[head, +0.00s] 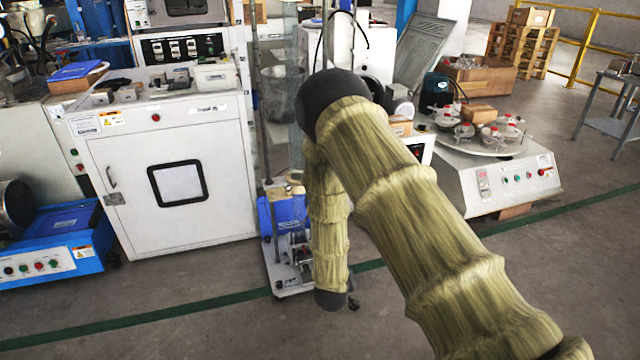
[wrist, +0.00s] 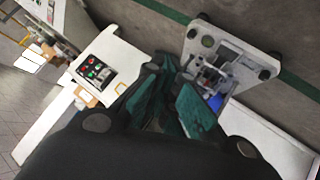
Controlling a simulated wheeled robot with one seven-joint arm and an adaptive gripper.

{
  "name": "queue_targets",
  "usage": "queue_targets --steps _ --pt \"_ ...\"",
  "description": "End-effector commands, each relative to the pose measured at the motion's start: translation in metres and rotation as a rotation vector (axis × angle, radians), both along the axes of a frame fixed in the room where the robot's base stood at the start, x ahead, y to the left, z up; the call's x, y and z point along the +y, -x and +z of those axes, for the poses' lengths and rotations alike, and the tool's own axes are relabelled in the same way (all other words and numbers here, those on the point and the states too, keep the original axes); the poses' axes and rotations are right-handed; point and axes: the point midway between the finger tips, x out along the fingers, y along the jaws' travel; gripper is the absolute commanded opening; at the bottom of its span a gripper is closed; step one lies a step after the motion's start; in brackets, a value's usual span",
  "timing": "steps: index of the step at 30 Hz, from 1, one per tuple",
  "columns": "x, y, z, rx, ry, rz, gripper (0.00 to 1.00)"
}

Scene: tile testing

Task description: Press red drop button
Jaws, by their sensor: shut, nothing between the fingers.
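In the wrist view a small dark control panel (wrist: 94,72) on a white box carries red and green buttons. A red button (wrist: 91,74) shows among them, but I cannot read its label. My gripper (wrist: 172,88) is shut and empty, with dark green finger pads. It appears to the right of the panel in that view and apart from it. A drop stand (head: 283,215) with a blue part and a metal base stands behind my arm in the head view. Its base (wrist: 232,50) also shows beyond my fingers in the wrist view. My fingers are not clear in the head view.
A white cabinet (head: 222,165) stands left of the stand, with a red button (head: 156,117) on its front. A round-table machine (head: 500,185) with several buttons stands to the right. My arm hides part of the middle. The front floor (head: 180,310) is clear.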

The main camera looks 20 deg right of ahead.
Motion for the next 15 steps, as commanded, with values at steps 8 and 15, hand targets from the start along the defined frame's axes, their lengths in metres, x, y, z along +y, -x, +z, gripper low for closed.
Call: queue_targets --steps 8,15 --pt "0.004 -0.102 0.097 -0.203 0.124 -0.084 0.0" --pt "0.008 -0.138 0.145 -0.283 0.173 -0.137 0.0"
